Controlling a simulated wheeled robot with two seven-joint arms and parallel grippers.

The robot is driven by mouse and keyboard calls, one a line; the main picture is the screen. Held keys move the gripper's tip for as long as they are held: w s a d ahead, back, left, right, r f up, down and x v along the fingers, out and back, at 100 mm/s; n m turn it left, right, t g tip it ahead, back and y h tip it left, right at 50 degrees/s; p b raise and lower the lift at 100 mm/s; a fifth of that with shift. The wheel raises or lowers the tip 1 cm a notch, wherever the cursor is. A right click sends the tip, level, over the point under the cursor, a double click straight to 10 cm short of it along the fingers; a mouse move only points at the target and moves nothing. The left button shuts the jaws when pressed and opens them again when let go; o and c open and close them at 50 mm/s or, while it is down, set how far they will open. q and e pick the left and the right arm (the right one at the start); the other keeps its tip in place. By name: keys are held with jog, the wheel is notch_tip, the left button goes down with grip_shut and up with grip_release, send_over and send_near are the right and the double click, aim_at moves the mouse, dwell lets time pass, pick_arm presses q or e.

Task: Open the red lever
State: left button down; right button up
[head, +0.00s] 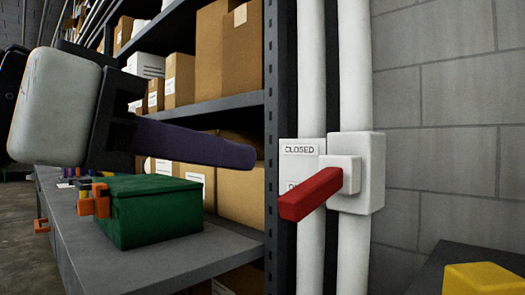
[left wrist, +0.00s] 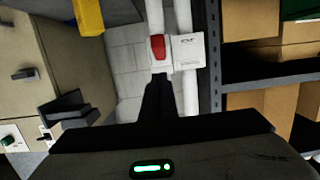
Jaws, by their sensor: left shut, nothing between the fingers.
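The red lever (head: 311,194) sticks out from a white box (head: 357,172) on a white vertical pipe and slants down to the left in the head view. A white plate (head: 301,163) behind it reads "CLOSED" at the top; a lower word is mostly hidden by the lever. My left gripper (head: 250,157) is shut and empty, its fingertips left of the plate and a little above the lever's end. In the left wrist view the red lever (left wrist: 158,48) shows just beyond the closed fingers (left wrist: 160,78), apart from them as far as I can tell. My right gripper is not in view.
A grey shelf rack (head: 271,130) with cardboard boxes (head: 228,60) stands left of the pipes. A green box (head: 155,212) sits on a grey shelf under my left arm. A yellow object (head: 482,279) lies at the lower right. A block wall (head: 450,130) is behind.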

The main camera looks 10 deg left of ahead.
pick_arm(q)
jog(key=v, duration=0.3)
jog(key=shift+s+a+f, duration=0.2)
jog(key=shift+s+f, duration=0.05)
jog(key=shift+s, duration=0.1)
